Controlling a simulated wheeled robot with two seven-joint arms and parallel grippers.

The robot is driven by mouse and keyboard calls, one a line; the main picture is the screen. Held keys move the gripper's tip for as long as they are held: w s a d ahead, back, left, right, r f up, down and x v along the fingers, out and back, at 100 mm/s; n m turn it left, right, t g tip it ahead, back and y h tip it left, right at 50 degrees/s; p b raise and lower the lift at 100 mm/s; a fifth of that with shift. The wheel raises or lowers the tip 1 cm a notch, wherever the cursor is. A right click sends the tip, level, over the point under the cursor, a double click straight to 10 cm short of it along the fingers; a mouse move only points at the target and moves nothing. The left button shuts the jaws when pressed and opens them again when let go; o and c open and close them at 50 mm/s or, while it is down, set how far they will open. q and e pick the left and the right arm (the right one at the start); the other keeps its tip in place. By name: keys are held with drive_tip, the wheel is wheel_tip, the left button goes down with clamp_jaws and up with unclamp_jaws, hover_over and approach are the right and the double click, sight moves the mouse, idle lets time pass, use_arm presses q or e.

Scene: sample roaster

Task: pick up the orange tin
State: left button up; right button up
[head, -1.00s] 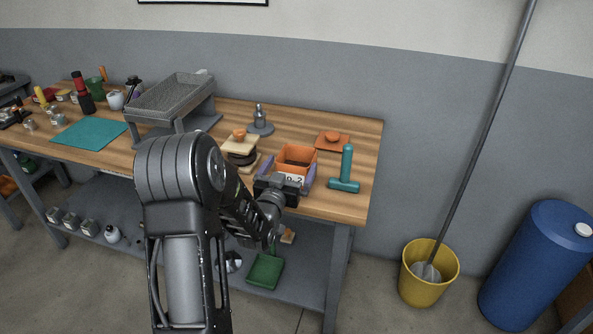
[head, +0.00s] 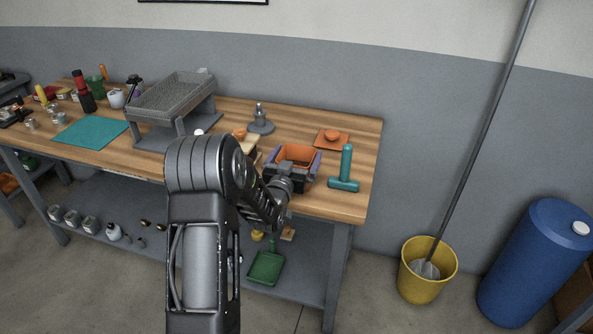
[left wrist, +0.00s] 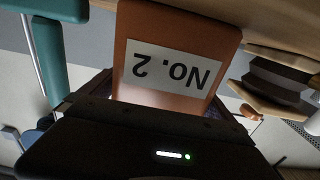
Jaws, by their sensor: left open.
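The orange tin (head: 297,152) is an open-topped box near the front right of the workbench. In the left wrist view the tin (left wrist: 190,40) is close, and its white "No. 2" label appears upside down. My left gripper (head: 293,164) is open, with its purple-grey fingers along the two sides of the tin and its dark body in front of it. I cannot tell whether the fingers touch the tin. The gripper hides the tin's lower front in the head view. My right gripper is not in view.
Wooden boards (head: 247,142) are close on the left, partly hidden by my arm. A metal stand (head: 261,122) is behind.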

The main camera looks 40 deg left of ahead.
use_arm(q)
drive_tip(key=c, duration=1.3)
wheel_tip(320, 180, up, 10)
drive_tip(key=shift+r+b, duration=0.1)
drive_tip(key=shift+b, duration=0.3)
idle(0.4)
